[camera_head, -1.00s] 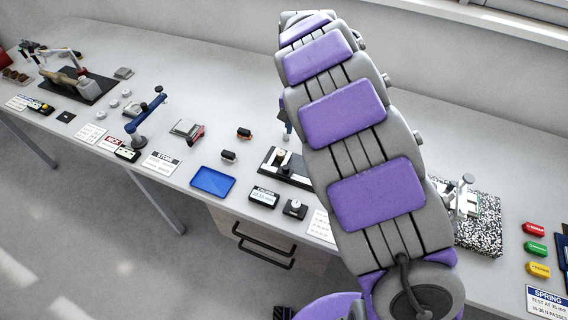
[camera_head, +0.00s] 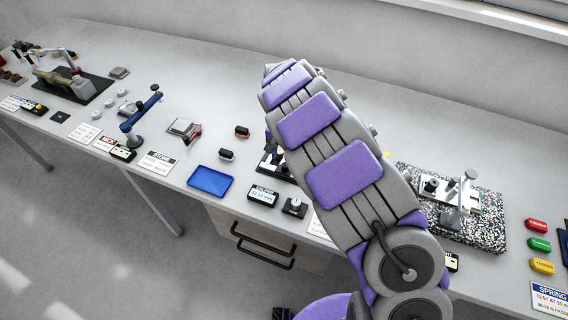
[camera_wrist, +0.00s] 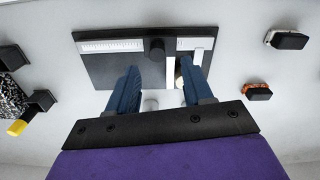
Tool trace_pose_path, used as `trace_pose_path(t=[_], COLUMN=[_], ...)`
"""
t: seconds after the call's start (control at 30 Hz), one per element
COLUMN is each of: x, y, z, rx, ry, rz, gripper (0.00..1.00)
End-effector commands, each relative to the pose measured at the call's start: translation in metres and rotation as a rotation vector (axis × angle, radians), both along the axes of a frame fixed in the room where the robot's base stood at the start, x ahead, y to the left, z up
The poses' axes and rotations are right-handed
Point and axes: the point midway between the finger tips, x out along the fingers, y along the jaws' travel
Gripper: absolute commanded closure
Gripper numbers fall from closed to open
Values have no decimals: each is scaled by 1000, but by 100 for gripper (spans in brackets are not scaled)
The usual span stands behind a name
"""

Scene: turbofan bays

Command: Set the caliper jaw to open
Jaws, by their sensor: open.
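The caliper fixture (camera_wrist: 112,68) is a dark plate with a white graduated scale (camera_wrist: 112,46) along its far edge, seen in the wrist view. A black knob (camera_wrist: 154,49) sits near its middle. White upright jaw bars (camera_wrist: 198,57) stand right of the knob, with a tan round piece partly hidden beside them. My gripper (camera_wrist: 157,76) is open and empty over the plate, its two blue fingers either side of the knob's line; I cannot tell its height. In the head view my arm hides most of the fixture. The caliper readout (camera_head: 263,196) stands in front.
A blue tray (camera_head: 211,181) and a small dark box with a pale knob (camera_head: 294,207) lie near the front edge. A speckled slab (camera_head: 478,233) with a metal fixture is at right.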

Motion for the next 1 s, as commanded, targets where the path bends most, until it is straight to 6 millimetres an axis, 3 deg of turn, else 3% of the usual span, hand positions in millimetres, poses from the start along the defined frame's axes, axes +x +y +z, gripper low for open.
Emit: trace_pose_path(t=[0.1, 0.3, 0.7, 1.0], x=[-1, 0, 0, 0], y=[-1, -2, -1, -1], z=[-24, -46, -53, -53], rx=[1, 3, 0, 1], ry=[7, 3, 2, 2], rz=[0, 0, -1, -1], gripper=[49, 49, 49, 76])
